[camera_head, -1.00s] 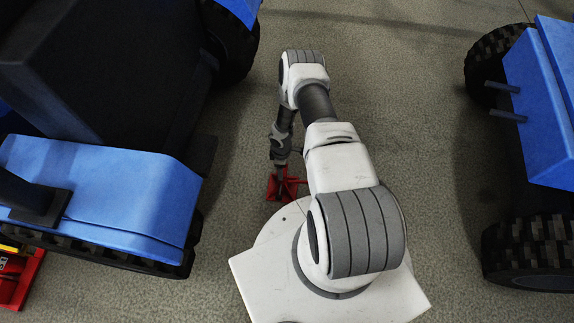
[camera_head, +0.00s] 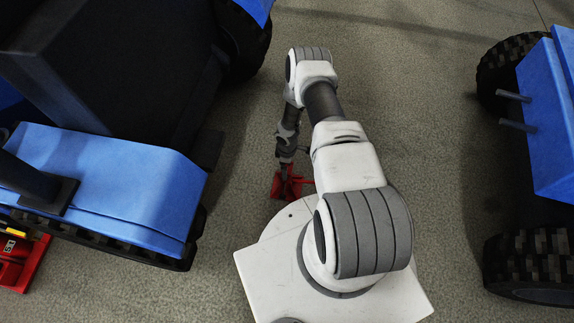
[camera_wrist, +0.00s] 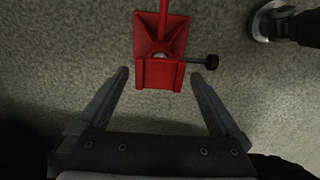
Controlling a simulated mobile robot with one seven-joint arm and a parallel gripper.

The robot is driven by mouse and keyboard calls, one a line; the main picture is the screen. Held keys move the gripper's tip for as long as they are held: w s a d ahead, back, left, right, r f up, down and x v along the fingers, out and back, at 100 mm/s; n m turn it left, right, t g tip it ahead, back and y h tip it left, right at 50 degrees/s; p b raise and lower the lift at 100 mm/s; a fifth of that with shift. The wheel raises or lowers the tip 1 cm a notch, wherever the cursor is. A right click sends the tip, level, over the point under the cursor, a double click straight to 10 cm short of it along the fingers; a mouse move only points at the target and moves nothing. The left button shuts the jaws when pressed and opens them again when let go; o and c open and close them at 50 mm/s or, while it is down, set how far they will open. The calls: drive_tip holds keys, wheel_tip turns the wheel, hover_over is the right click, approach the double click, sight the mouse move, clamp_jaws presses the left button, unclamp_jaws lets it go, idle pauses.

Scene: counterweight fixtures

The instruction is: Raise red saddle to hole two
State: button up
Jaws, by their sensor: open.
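A red stand-like piece (camera_head: 290,186), which I take to be the red saddle's fixture, sits low beside my white base. In the wrist view it shows from close up as a red body (camera_wrist: 160,36) with a flared plate, a thin red bar running up out of the picture and a black-knobbed pin (camera_wrist: 211,62) sticking out to the right. My gripper (camera_wrist: 160,76) is open, with one finger to each side of the red body's near end and gaps between. It also shows in the head view (camera_head: 286,167). Holes in the piece cannot be made out.
A blue vehicle (camera_head: 100,180) with black tyres stands close on the left, another (camera_head: 550,130) on the right with two grey pegs. A red item (camera_head: 18,262) with a label lies at the lower left edge. Grey floor between is clear.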

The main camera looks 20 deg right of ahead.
wheel_tip(320, 180, up, 17)
drive_tip(key=p, duration=0.6)
drive_tip(key=shift+r, duration=0.15)
